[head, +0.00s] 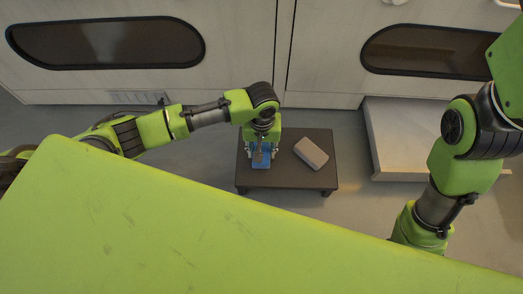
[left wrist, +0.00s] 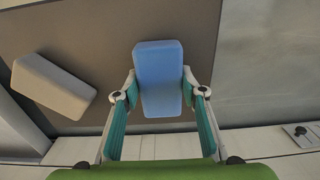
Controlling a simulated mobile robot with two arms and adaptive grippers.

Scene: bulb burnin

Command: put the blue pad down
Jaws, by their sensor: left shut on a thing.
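The blue pad (head: 261,161) is at the left part of a low dark table (head: 290,180). In the left wrist view the blue pad (left wrist: 159,75) is a rounded block between the two fingers of my left gripper (left wrist: 160,92). My left gripper (head: 261,152) points down over the table and is shut on the pad. I cannot tell whether the pad's underside touches the tabletop. My right arm comes down at the right of the head view, and its gripper is hidden behind my green body.
A grey-beige block (head: 311,153) lies tilted on the right part of the table, and it also shows in the left wrist view (left wrist: 52,86). A pale low platform (head: 405,140) stands to the right. Light cabinets (head: 210,85) line the back.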

